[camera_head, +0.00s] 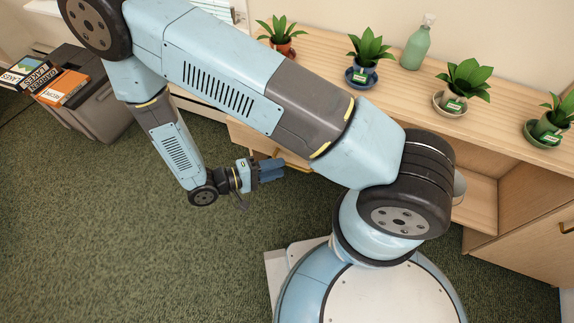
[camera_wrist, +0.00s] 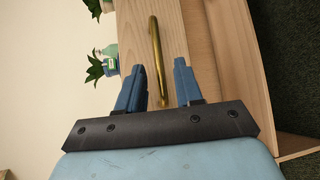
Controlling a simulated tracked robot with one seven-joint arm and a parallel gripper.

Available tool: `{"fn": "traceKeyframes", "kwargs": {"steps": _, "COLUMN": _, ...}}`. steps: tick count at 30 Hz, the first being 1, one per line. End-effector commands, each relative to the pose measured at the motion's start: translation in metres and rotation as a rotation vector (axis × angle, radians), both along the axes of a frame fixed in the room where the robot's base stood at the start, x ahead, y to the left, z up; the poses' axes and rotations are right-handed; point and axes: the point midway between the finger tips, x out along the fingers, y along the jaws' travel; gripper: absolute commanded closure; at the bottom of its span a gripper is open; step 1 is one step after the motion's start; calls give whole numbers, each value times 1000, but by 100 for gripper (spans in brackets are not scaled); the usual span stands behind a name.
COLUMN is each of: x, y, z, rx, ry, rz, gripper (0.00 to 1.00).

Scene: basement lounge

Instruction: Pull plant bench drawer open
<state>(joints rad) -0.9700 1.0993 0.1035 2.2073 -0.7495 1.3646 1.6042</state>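The plant bench (camera_head: 320,62) is pale wood and stands along the wall. Its drawer front (camera_head: 242,137) is partly hidden behind my arm and gripper. I see no clear gap around the drawer, but I cannot tell for sure how it sits. In the wrist view, a brass bar handle (camera_wrist: 156,45) runs along the drawer front (camera_wrist: 190,30). My gripper (camera_head: 274,169) is at the drawer front in the head view. In the wrist view, my gripper (camera_wrist: 161,64) is open, with one finger on each side of the handle and visible gaps beside it.
Potted plants (camera_head: 369,52) and a green spray bottle (camera_head: 416,46) stand on the bench top. The bench has an open shelf (camera_head: 478,196) and a cabinet door (camera_head: 530,230) at right. A grey bin (camera_head: 95,105) with books (camera_head: 45,80) stands left. Green carpet (camera_head: 110,240) is clear.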

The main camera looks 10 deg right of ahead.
Motion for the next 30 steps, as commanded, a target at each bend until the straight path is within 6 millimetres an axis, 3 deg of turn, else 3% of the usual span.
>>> {"fn": "traceKeyframes", "kwargs": {"steps": 6, "x": -8, "y": 44, "z": 6, "rx": 4, "ry": -1, "rz": 2, "gripper": 65}}
{"fn": "traceKeyframes", "kwargs": {"steps": 13, "x": -14, "y": 75, "z": 10, "rx": 2, "ry": 0, "rz": 0, "gripper": 65}}
{"fn": "traceKeyframes", "kwargs": {"steps": 19, "x": -16, "y": 85, "z": 12, "rx": 0, "ry": 2, "rz": -1, "gripper": 65}}
{"fn": "traceKeyframes", "kwargs": {"steps": 30, "x": -16, "y": 85, "z": 12, "rx": 0, "ry": 2, "rz": -2, "gripper": 65}}
